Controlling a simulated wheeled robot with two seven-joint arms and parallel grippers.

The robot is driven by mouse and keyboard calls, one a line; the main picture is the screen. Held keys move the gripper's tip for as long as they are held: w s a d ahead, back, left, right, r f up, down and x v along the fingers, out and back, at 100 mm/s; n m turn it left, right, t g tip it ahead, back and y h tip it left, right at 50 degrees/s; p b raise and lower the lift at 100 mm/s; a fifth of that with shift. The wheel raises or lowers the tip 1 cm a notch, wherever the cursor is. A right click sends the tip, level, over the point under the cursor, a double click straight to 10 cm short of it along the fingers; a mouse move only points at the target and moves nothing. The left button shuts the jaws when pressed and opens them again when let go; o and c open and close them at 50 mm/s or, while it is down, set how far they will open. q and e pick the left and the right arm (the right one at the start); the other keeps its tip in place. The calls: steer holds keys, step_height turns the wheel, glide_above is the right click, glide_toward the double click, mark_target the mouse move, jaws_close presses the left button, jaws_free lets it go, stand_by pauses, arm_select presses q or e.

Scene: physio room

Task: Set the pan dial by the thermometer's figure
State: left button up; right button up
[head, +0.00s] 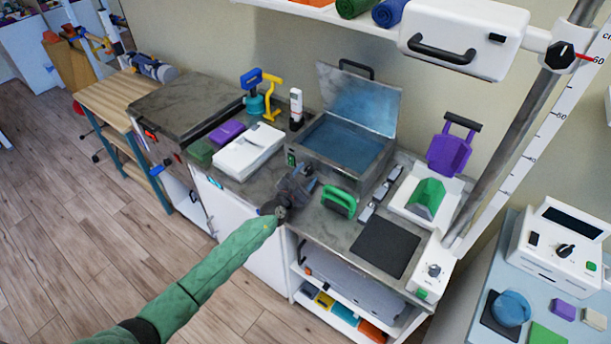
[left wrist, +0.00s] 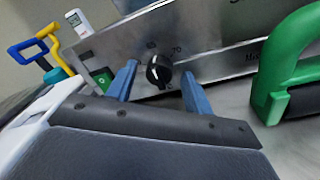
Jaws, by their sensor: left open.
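The metal pan (head: 325,165) stands on the counter with its lid (head: 360,100) raised and blue liquid inside. Its black dial (left wrist: 157,70) is on the front face, with markings around it, in the left wrist view. My left gripper (head: 306,181) is at the pan's front. In the left wrist view its blue fingers (left wrist: 160,78) are open, one on each side of the dial; whether they touch it I cannot tell. The white thermometer (head: 296,108) stands upright behind the pan's left side, also in the left wrist view (left wrist: 77,21); its figure is too small to read. My right gripper is out of view.
A green-handled tool (head: 340,202) lies close right of my left gripper, also in the left wrist view (left wrist: 285,75). A white stack (head: 247,152) lies to the left. A dark pad (head: 385,247) and white dial box (head: 432,269) are at the right front.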

arm_select(q)
steer(key=shift+c, duration=0.4)
steer(key=c, duration=0.9)
